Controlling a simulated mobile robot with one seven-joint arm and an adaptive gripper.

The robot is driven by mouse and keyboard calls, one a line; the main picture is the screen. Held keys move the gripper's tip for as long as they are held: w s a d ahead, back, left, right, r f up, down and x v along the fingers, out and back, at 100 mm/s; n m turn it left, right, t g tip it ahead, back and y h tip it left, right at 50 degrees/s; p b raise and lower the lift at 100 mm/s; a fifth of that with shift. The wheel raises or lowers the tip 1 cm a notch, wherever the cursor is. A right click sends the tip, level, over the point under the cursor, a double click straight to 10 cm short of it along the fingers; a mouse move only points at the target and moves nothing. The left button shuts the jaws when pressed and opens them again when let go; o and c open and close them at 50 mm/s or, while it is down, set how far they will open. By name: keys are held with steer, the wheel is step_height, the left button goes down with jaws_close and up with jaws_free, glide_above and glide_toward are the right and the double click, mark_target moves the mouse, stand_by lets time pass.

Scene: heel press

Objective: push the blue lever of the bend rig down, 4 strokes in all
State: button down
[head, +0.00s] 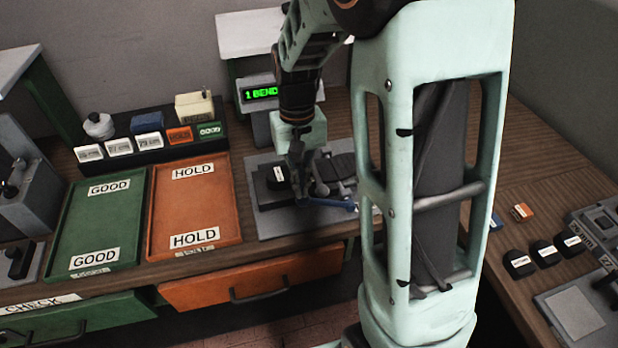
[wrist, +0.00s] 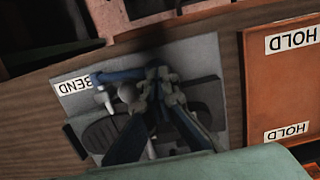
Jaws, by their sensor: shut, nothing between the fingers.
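The bend rig stands on a grey plate (head: 258,215) on the bench, with a dark base and shoe-like dark parts; its plate also shows in the wrist view (wrist: 205,55). Its blue lever (head: 336,203) reaches out to the right at the front of the rig. In the wrist view the blue lever (wrist: 118,75) lies across the top of the rig, beside my fingertips. My gripper (head: 316,182) is shut and empty, low over the rig and close to the lever; its fingertips show in the wrist view (wrist: 161,80). I cannot tell whether they touch the lever.
A green display (head: 261,93) behind the rig reads "1 BEND". A green GOOD tray (head: 98,225) and an orange HOLD tray (head: 193,207) lie to the left. Several dark labelled pieces (head: 545,253) stand at the right. My arm hides the bench right of the rig.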

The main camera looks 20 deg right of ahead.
steer(key=shift+a+f+h+b, duration=0.2)
steer(key=shift+a+f+h, duration=0.15)
steer(key=shift+f, duration=0.15)
steer(key=shift+a+f+h+b, duration=0.15)
steer(key=shift+a+f+h, duration=0.15)
steer(key=shift+f, duration=0.2)
steer(key=shift+a+f+b, duration=0.35)
steer(key=shift+f+b, duration=0.1)
steer(key=shift+f, duration=0.3)
steer(key=shift+a+f+b, duration=0.35)
steer(key=shift+f+b, duration=0.15)
steer(key=shift+f, duration=0.25)
steer(key=shift+a+f+b, duration=0.35)
steer(key=shift+f+b, duration=0.1)
steer(key=shift+f, duration=0.3)
steer(key=shift+r+p, duration=0.35)
steer(key=w+a+r+p, duration=0.1)
steer(key=a+r, duration=0.4)
steer(key=r, duration=0.7)
steer(key=shift+w+a+r+p, duration=0.15)
steer(key=shift+w+a+p, duration=0.1)
steer(key=shift+p, duration=0.15)
